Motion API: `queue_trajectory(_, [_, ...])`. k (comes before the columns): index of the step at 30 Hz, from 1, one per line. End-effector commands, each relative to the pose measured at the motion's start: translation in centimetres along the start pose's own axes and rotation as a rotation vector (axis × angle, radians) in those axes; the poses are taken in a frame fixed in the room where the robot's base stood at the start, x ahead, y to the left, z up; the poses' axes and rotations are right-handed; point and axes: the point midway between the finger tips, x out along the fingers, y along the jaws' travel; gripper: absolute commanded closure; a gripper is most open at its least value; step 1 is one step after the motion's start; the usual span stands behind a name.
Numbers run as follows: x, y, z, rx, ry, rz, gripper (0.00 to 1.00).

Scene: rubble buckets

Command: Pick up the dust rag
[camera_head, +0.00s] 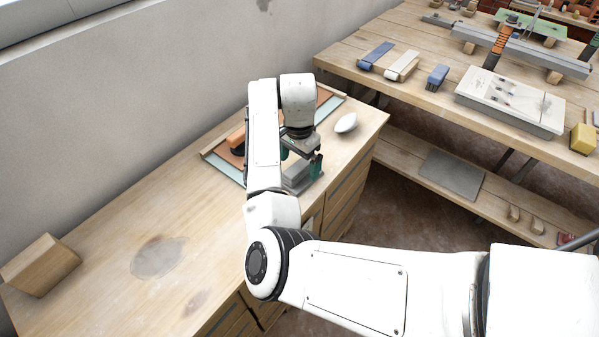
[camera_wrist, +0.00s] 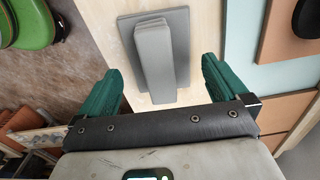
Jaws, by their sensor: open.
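A grey layered thing, a narrow raised piece on a wider flat one, lies on the wooden cabinet top (camera_head: 215,215); I take this grey thing (camera_head: 297,178) for the dust rag, though its folds are not clear. It also shows in the wrist view (camera_wrist: 153,55). My gripper (camera_head: 301,160) is above it with its two green fingers apart. In the wrist view, my gripper (camera_wrist: 161,66) is open and empty, and the grey thing appears between and beyond the fingers. I cannot tell the height gap or any contact.
A white oval object (camera_head: 346,123) lies right of the gripper. Behind it is a framed board (camera_head: 326,97) with an orange-and-black tool (camera_head: 237,143) on it. A wooden block (camera_head: 40,265) stands at far left. A cluttered workbench (camera_head: 430,98) is at right. The cabinet's left middle is clear.

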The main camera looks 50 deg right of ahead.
Motion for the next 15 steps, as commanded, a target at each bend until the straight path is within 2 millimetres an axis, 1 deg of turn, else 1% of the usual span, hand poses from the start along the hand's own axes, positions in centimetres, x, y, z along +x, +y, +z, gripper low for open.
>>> queue_trajectory(1, [0.8,0.1,0.0,-0.001,-0.002,0.002,0.00])
queue_trajectory(3, [1.8,0.1,-0.1,-0.002,-0.001,0.001,0.00])
queue_trajectory(6, [2.7,0.1,-0.1,-0.001,-0.001,0.001,0.00])
queue_trajectory(9, [3.1,0.1,-0.1,0.000,0.000,-0.001,0.00])
queue_trajectory(15, [3.1,0.1,-0.1,0.000,0.000,-0.001,0.01])
